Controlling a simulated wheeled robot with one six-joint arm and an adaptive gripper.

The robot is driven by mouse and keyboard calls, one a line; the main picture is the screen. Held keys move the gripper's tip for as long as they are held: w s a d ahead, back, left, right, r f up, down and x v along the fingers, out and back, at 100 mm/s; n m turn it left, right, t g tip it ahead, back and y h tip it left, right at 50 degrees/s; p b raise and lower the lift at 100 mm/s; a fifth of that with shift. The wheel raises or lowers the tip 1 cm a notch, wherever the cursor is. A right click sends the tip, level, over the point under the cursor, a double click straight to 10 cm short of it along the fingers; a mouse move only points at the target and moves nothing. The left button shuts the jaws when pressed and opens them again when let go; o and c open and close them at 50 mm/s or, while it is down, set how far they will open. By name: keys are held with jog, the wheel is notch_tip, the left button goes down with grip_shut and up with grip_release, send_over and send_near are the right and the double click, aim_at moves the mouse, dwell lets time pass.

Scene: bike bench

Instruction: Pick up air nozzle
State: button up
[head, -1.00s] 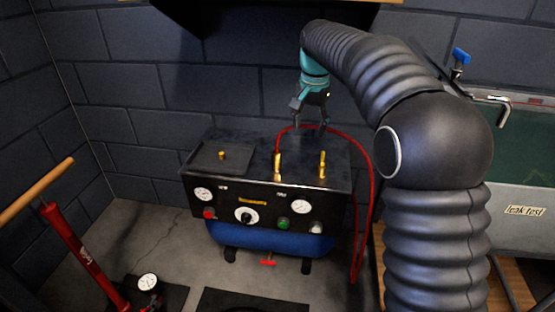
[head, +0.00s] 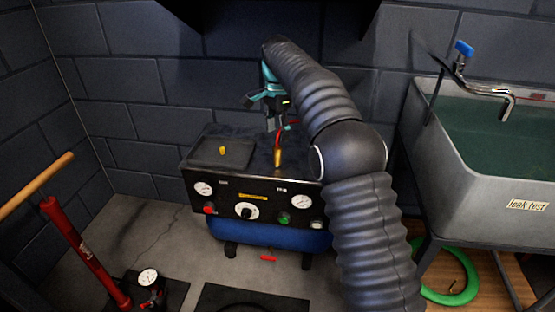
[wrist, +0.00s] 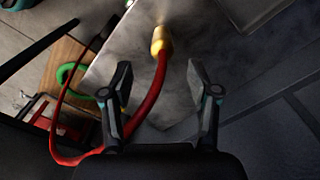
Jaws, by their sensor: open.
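The air nozzle appears to be the brass piece (head: 278,157) standing upright on the black compressor top (head: 255,150), with a red hose on its upper end. In the wrist view the brass piece (wrist: 159,42) shows ahead of my fingertips, and its red hose (wrist: 151,92) runs back between the fingers. My gripper (head: 272,128) is open and empty, above and behind the brass piece in the head view. In the wrist view my gripper (wrist: 160,75) has its two fingers apart, one on each side of the hose. Whether the hose touches a finger I cannot tell.
Another brass fitting (head: 222,150) stands on the compressor's left tray. A grey sink (head: 470,180) with a tap (head: 490,90) is at right, and a green ring (head: 455,285) lies below it. A red floor pump (head: 80,250) stands at left. A block wall is behind.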

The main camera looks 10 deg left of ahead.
aim_at(276, 146)
notch_tip(276, 146, down, 9)
jog(key=shift+a+r+b, duration=0.1)
jog(key=shift+a+b, duration=0.05)
jog(key=shift+b, duration=0.5)
grip_shut()
